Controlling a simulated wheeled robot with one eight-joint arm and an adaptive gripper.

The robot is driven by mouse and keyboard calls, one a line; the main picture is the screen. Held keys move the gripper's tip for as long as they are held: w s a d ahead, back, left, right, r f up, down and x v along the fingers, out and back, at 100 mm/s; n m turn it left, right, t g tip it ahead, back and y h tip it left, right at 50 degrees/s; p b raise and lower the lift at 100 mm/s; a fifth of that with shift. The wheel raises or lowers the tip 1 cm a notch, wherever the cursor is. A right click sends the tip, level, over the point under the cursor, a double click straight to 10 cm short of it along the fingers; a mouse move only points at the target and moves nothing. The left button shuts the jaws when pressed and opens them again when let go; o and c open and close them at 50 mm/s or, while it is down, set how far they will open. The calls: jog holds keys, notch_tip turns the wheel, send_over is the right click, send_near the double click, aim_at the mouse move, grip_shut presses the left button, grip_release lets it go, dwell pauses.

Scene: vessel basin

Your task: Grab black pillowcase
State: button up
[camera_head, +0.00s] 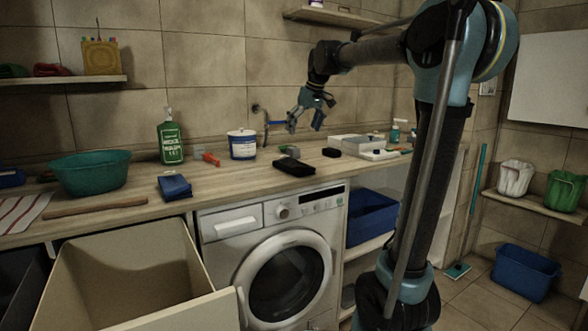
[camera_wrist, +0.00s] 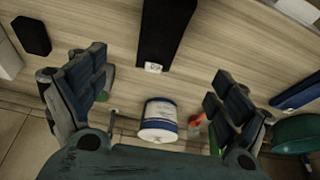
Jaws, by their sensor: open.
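The black pillowcase (camera_head: 294,167) looks like a flat folded black bundle lying on the wooden counter above the washing machine. In the wrist view the pillowcase (camera_wrist: 166,28) is a dark strip at the top middle with a small white tag at its near end, and its far end is cut off by the frame. My gripper (camera_head: 305,118) is in the air above the counter, apart from the pillowcase. In the wrist view my gripper (camera_wrist: 160,85) has its fingers spread wide with nothing between them, and the pillowcase lies beyond them.
A smaller black item (camera_head: 331,152) lies right of the pillowcase. A white-blue tub (camera_head: 242,145), an orange-red item (camera_head: 211,159) and a green bottle (camera_head: 170,138) stand behind and left. A folded blue cloth (camera_head: 174,187) and teal basin (camera_head: 90,173) are left. Bare counter surrounds the pillowcase's front.

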send_near(294, 160)
jog(key=x, duration=0.5)
jog(key=shift+s, duration=0.15)
jog(key=shift+x, duration=2.7)
jog(key=c, duration=1.3)
